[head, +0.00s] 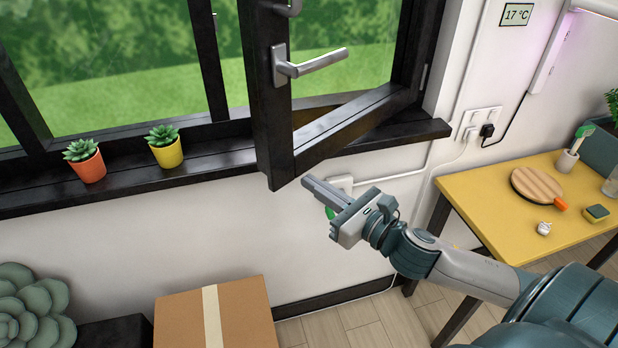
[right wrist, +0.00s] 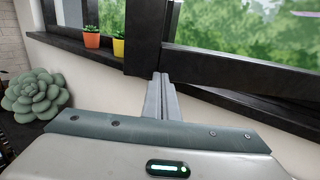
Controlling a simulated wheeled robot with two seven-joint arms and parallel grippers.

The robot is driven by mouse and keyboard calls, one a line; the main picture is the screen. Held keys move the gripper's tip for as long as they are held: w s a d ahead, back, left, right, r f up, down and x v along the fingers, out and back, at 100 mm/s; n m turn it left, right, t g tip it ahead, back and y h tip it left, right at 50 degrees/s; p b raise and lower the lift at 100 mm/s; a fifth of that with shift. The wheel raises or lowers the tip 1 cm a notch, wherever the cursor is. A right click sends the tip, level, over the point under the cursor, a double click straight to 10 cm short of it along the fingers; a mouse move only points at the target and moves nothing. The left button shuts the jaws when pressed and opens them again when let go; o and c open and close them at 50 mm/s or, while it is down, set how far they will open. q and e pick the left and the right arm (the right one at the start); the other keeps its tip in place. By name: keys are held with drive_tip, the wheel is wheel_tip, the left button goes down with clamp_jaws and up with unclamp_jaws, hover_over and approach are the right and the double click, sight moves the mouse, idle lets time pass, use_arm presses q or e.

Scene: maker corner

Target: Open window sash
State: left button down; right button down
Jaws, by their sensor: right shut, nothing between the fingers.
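The dark-framed window sash (head: 265,105) stands swung inward over the sill in the head view, hinged on its right side, with a gap between it and the window frame. Its silver handle (head: 318,63) points to the right, roughly level. My right gripper (head: 306,181) is shut and empty, just below and to the right of the sash's lower free corner. In the right wrist view the shut fingers (right wrist: 161,97) point toward the sash's dark edge (right wrist: 145,38); I cannot tell whether they touch it. My left gripper is not in view.
An orange pot (head: 87,166) and a yellow pot (head: 167,153) with succulents stand on the dark sill (head: 215,150), left of the sash. A cardboard box (head: 245,315) is below. A yellow table (head: 490,205) with small items stands at the right.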

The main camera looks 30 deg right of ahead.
sight(297, 174)
drive_tip(key=shift+p+x, duration=0.35)
drive_tip(key=shift+x, duration=0.65)
drive_tip(key=shift+w+a+r+p, duration=0.1)
drive_tip(key=shift+w+p, duration=0.2)
drive_tip(key=shift+w, duration=0.1)
drive_tip(key=shift+w+a+m+h+p, duration=0.15)
drive_tip(key=shift+w+h+p, duration=0.1)
drive_tip(key=shift+w, duration=0.15)
drive_tip(key=shift+w+a+m+h+p, duration=0.15)
drive_tip(key=shift+w+h+p, duration=0.1)
drive_tip(key=shift+w, duration=0.15)
drive_tip(key=shift+w+a, duration=0.15)
drive_tip(key=shift+w, duration=0.45)
drive_tip(key=shift+s, duration=0.1)
